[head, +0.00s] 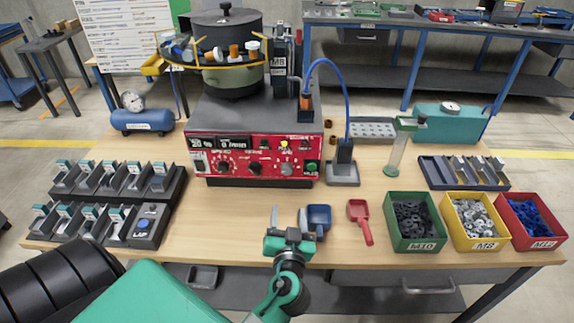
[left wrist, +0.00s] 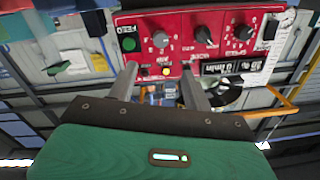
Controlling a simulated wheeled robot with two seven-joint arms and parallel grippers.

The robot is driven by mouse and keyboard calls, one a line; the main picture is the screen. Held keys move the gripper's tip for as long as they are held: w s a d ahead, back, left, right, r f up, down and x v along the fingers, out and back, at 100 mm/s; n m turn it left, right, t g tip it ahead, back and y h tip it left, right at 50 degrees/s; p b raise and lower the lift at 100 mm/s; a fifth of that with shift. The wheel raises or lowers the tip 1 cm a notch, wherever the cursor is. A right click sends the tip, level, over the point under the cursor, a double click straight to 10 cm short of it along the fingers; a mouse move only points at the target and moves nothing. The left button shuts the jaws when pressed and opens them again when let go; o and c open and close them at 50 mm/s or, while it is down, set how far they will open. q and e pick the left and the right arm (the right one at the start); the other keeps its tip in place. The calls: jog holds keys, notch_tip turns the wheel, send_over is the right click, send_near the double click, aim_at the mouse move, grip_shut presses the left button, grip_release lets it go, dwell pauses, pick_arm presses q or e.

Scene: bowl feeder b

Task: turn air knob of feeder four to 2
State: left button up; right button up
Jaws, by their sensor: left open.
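The feeder's red control panel (head: 240,159) faces me below the dark green bowl (head: 233,75). It carries two black knobs (head: 254,169), a grey knob (head: 287,169) and a green button (head: 312,167) at its right end. The grey knob, apparently the air knob, also shows upside down in the left wrist view (left wrist: 160,39), between the green button and a black knob. Its setting is too small to read. My left gripper (head: 288,210) is open and empty, in front of and below the panel's right part, apart from the knob. My right gripper is out of view.
A blue scoop (head: 319,218) and a red scoop (head: 360,217) lie right of my gripper. Green (head: 415,245), yellow (head: 478,242) and red (head: 533,242) part bins stand farther right. A blue-cabled stand (head: 343,170) is beside the panel.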

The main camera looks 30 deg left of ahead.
pick_arm(q)
jog(key=p, duration=0.4)
send_near(287, 171)
jog(key=x, duration=0.7)
jog(key=shift+w+r, duration=0.1)
jog(key=shift+w+a, duration=0.3)
jog(key=shift+w, duration=0.15)
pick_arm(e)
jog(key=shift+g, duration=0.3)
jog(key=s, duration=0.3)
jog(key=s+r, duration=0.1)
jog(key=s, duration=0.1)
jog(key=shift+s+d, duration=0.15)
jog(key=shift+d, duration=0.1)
pick_arm(q)
jog(key=c, duration=1)
